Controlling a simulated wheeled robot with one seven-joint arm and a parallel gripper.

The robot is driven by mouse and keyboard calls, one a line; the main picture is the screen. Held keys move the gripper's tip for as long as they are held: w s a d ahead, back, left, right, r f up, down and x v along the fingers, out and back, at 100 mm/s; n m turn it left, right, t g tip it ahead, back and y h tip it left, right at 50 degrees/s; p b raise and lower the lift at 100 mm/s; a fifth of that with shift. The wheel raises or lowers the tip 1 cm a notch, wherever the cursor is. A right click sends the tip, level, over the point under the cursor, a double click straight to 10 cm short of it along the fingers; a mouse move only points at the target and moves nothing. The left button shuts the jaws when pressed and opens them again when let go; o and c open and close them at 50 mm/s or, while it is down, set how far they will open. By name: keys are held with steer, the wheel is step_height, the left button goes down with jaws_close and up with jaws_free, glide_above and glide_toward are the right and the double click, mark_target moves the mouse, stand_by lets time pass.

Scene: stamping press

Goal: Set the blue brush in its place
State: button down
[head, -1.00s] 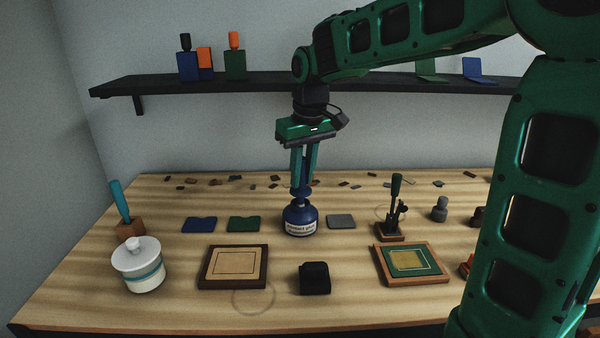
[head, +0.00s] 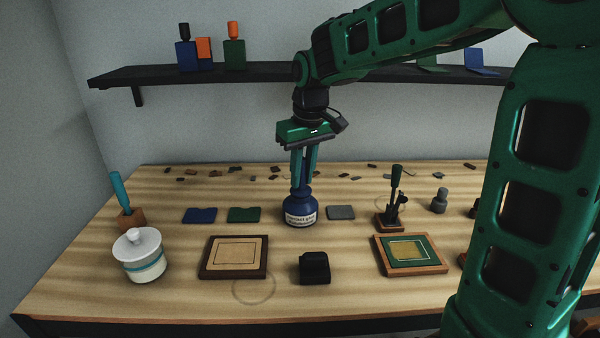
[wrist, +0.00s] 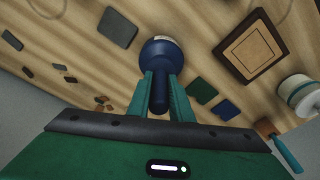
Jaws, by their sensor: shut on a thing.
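A blue brush (wrist: 159,101) stands upright with its lower end at the mouth of a round blue pot with a pale label (head: 298,211). The pot also shows in the wrist view (wrist: 160,53). My gripper (head: 303,183) is straight above the pot, pointing down, with its teal fingers shut on the brush handle. In the wrist view the fingers (wrist: 160,84) lie on either side of the handle. The brush's lower part is hidden by the pot.
Blue (head: 199,215), green (head: 244,214) and grey (head: 341,212) flat pieces lie beside the pot. A black block (head: 314,267) and a framed wooden board (head: 206,270) lie in front.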

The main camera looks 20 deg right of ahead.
steer(key=shift+f, duration=0.3)
steer(key=c, duration=1.5)
jaws_free()
steer(key=r, duration=0.3)
steer(key=s+r, duration=0.1)
steer(key=r, duration=0.6)
steer(key=shift+s+d+r, duration=0.15)
steer(key=shift+s+r, duration=0.1)
steer(key=shift+r, duration=0.05)
steer(key=s+d+f+m, duration=0.2)
steer(key=s+d+f, duration=0.1)
steer(key=s+d, duration=0.3)
steer(key=s+d+f+m, duration=0.2)
steer(key=s+d+f, duration=0.2)
steer(key=s+d, duration=0.25)
steer(key=s+d+f+m, duration=0.1)
steer(key=s+f, duration=0.2)
steer(key=s, duration=0.2)
steer(key=s+d+f+m+g, duration=0.1)
steer(key=s+d+f+m, duration=0.1)
steer(key=s, duration=0.4)
steer(key=s+d+f+m, duration=0.1)
steer(key=s+f, duration=0.3)
steer(key=s, duration=0.2)
steer(key=shift+d+f+m+g, duration=0.1)
steer(key=shift+d+m+g, duration=0.1)
steer(key=shift+m+g, duration=0.2)
